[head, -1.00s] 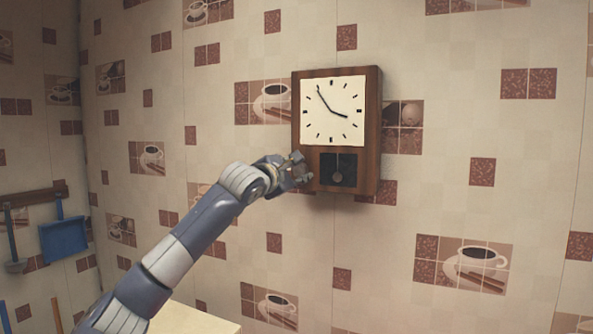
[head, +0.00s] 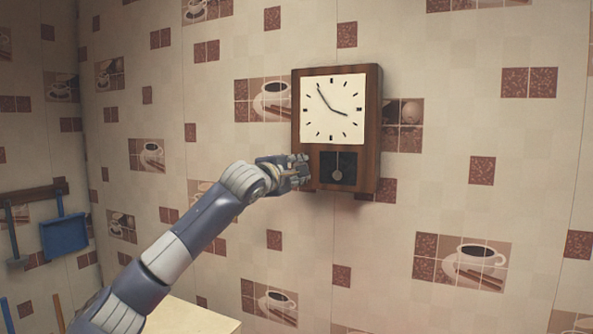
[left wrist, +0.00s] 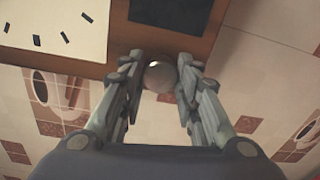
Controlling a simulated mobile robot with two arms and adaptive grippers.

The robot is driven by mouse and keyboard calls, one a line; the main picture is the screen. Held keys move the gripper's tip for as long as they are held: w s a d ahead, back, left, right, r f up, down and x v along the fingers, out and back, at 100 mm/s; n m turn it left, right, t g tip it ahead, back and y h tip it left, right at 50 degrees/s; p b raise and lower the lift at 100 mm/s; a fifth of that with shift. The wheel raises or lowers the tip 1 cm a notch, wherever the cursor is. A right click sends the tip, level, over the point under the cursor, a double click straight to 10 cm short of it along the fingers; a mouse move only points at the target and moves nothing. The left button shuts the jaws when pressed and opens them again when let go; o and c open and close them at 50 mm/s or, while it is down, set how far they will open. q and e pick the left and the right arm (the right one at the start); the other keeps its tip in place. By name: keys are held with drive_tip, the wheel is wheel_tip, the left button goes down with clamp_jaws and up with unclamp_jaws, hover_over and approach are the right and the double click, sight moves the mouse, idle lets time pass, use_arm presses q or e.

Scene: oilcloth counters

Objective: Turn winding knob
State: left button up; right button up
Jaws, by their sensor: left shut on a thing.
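A wooden wall clock (head: 369,130) with a white square face and a dark pendulum window (head: 337,166) hangs on the wall in the middle of the head view. In the left wrist view, the round metallic winding knob (left wrist: 160,76) sits at the clock's wooden edge, between the two fingers of my left gripper (left wrist: 160,78). My left gripper (head: 298,172) is at the clock's lower left side, shut on the knob. In the head view the fingers hide the knob. My right gripper is not in view.
A pale counter or table top (head: 195,318) shows at the bottom. A blue dustpan (head: 64,235) hangs from a wooden rack (head: 35,192) on the left wall. The tiled wall around the clock is otherwise clear.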

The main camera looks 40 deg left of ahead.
use_arm(q)
drive_tip(key=shift+f, duration=0.1)
drive_tip(key=o, duration=1.1)
drive_tip(key=shift+d, duration=0.1)
drive_tip(key=shift+v, duration=6.05)
